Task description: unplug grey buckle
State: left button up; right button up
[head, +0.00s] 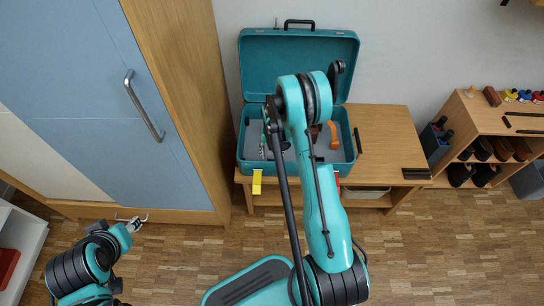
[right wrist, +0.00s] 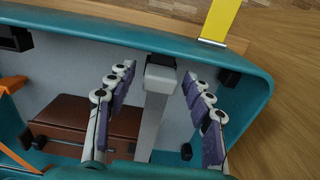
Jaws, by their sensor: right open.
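The teal case (head: 242,135) stands open on the wooden bench, lid raised at the back. In the right wrist view, a grey bar with a block at its end (right wrist: 158,92), which looks like the grey buckle, is inside the case. My right gripper (right wrist: 160,76) is open, with one finger on each side of this grey piece; I cannot tell whether they touch it. In the head view, my right arm hides much of the case's inside and the grey piece. My left gripper (head: 134,225) is low at the left, away from the case; its jaws are too small to read.
A yellow strap (head: 257,182) hangs at the case's front; a red piece (head: 336,180) is farther right. An orange piece (head: 333,135) and a brown block (right wrist: 80,115) are in the case. A wardrobe (head: 100,100) stands left, a shelf (head: 472,112) right.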

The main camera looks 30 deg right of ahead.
aim_at(272, 153)
dwell(0.6)
grip_shut()
jog(key=shift+r, duration=0.1)
jog(key=shift+r+p, duration=1.5)
jog(key=shift+r, duration=1.4)
